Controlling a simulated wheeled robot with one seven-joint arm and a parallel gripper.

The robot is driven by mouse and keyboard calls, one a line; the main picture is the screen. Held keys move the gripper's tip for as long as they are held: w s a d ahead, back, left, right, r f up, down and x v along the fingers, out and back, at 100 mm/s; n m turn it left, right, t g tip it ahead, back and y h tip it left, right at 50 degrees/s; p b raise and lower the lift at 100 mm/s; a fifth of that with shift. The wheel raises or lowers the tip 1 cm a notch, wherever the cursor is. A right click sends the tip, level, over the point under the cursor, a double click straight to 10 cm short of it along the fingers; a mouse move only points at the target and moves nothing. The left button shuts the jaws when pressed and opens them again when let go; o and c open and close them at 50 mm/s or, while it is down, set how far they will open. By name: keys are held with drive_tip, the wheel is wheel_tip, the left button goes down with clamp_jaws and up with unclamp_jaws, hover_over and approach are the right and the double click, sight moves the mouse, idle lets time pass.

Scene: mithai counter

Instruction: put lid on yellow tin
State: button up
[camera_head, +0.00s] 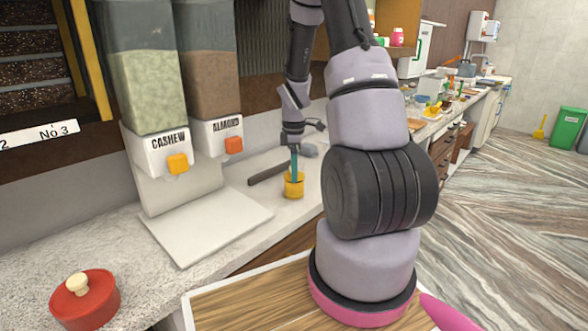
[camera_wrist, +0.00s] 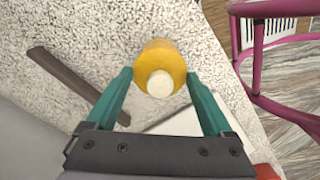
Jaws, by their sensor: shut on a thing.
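My gripper (camera_head: 294,171) reaches down to the yellow tin (camera_head: 293,188) on the speckled counter, beside the nut dispensers. In the wrist view, the teal fingers of my gripper (camera_wrist: 160,78) are on either side of a round yellow lid (camera_wrist: 166,54) with a cream knob (camera_wrist: 160,84), and are shut on it. The lid is at the top of the tin. I cannot tell whether it is seated on the rim or just above it. The tin's body is mostly hidden beneath the lid in the wrist view.
A red tin with a cream knob (camera_head: 84,299) stands at the front left. Cashew (camera_head: 161,155) and almond (camera_head: 222,133) dispensers stand behind a white tray (camera_head: 207,228). A dark bar (camera_wrist: 80,85) lies left of the tin. Pink chair rails (camera_wrist: 265,98) show beyond the counter edge.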

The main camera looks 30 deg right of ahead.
drive_tip(key=shift+f, duration=0.25)
drive_tip(key=shift+f, duration=0.15)
drive_tip(key=o, duration=1.1)
drive_tip(key=s+a+r+m+t, duration=0.1)
drive_tip(key=a+r+m, duration=0.1)
drive_tip(key=r, duration=0.8)
drive_tip(key=s+a+r+m+t, duration=0.1)
drive_tip(key=s+a+r+m, duration=0.1)
drive_tip(key=r, duration=0.9)
drive_tip(key=s+a+r+m+t, duration=0.1)
drive_tip(key=s+a+r+m, duration=0.2)
drive_tip(key=s+r+m, duration=0.1)
drive_tip(key=s+a+r+m+t+y, duration=0.1)
drive_tip(key=s+a+r+m+t, duration=0.1)
drive_tip(key=s, duration=0.5)
drive_tip(key=s+a+r+m+t+y, duration=0.1)
drive_tip(key=s+a+r+m+t, duration=0.1)
drive_tip(key=s+a+r+m, duration=0.2)
drive_tip(key=shift+s+a+r+m, duration=0.1)
drive_tip(key=shift+s+r+m, duration=0.35)
drive_tip(key=shift+r+m, duration=0.3)
drive_tip(key=shift+s+a+r+m, duration=0.1)
drive_tip(key=shift+s+r+m, duration=0.35)
drive_tip(key=shift+m, duration=0.4)
